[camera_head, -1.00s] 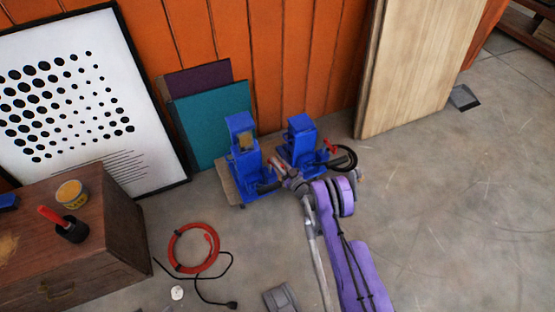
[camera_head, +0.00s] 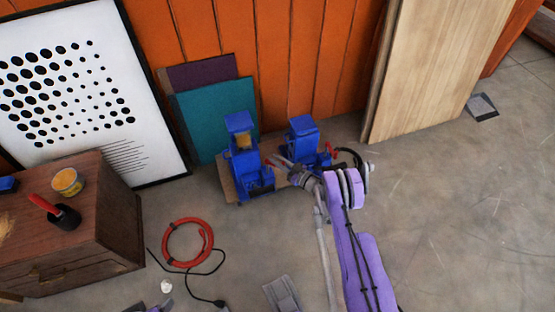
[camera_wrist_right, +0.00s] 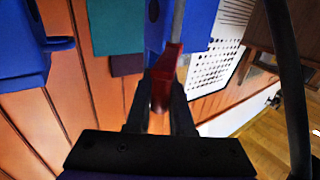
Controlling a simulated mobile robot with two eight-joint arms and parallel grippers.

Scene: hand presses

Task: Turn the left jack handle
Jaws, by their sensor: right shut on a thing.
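Two blue jacks stand side by side near the orange wall: the left jack (camera_head: 240,165) and the right jack (camera_head: 302,143). My right gripper (camera_head: 276,161) reaches in from the right, beside the left jack. In the right wrist view, my right gripper (camera_wrist_right: 162,105) is shut on the red handle (camera_wrist_right: 163,82) of the left jack, with the handle between its two dark fingers. Blue jack body shows just beyond the handle. In the head view the grip is small and partly hidden by the wrist.
A framed dotted picture (camera_head: 65,75), a teal panel (camera_head: 217,115) and a wooden board (camera_head: 425,70) lean on the wall. A brown cabinet (camera_head: 75,240) stands at left. A red hose coil (camera_head: 187,243) and black cable lie on the floor.

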